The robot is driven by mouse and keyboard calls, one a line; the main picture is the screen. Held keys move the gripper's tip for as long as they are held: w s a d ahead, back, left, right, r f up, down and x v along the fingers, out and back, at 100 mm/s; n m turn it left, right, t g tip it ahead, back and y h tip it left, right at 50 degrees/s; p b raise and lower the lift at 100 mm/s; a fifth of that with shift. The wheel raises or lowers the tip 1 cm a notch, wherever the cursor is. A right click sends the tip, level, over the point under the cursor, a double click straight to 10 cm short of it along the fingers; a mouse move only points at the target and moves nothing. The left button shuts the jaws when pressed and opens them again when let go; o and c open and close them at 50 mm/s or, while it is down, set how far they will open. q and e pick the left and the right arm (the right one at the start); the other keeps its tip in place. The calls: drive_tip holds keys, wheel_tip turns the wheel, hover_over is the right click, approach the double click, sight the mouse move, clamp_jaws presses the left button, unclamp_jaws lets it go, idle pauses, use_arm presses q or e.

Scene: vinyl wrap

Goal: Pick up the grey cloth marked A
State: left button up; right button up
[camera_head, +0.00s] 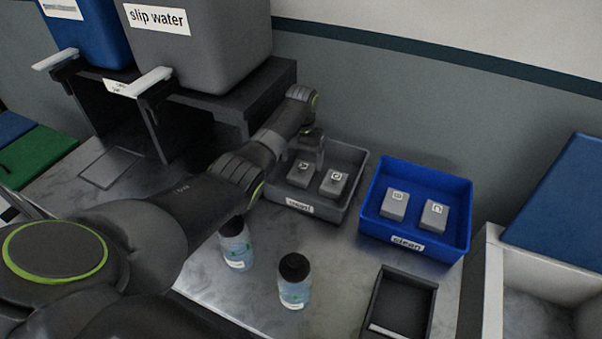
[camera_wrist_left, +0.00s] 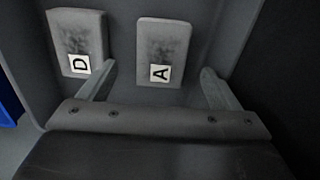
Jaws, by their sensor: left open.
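The grey cloth marked A (camera_wrist_left: 163,45) is a flat grey block with dark smudges and a white label. It lies in the grey tray (camera_head: 352,165), beside the grey cloth marked D (camera_wrist_left: 77,35), which also shows in the head view (camera_head: 333,184). In the head view cloth A (camera_head: 301,173) is at the tray's left, near the gripper. My left gripper (camera_head: 314,143) is over the tray, pointing down. In the wrist view the left gripper (camera_wrist_left: 157,74) is open and empty, with cloth A between and ahead of its fingers. My right gripper is not in view.
A blue tray labelled clean (camera_head: 459,222) with two grey cloths stands to the right. Two bottles (camera_head: 236,244) (camera_head: 294,282) stand in front, beside a small dark tray (camera_head: 402,304). A grey slip water container (camera_head: 215,50) stands on a dark rack behind.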

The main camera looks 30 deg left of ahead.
sight(301, 170)
use_arm(q)
drive_tip(key=shift+a+f, duration=0.1)
drive_tip(key=shift+f, duration=2.15)
drive_tip(key=shift+c, duration=0.4)
drive_tip(key=c, duration=1)
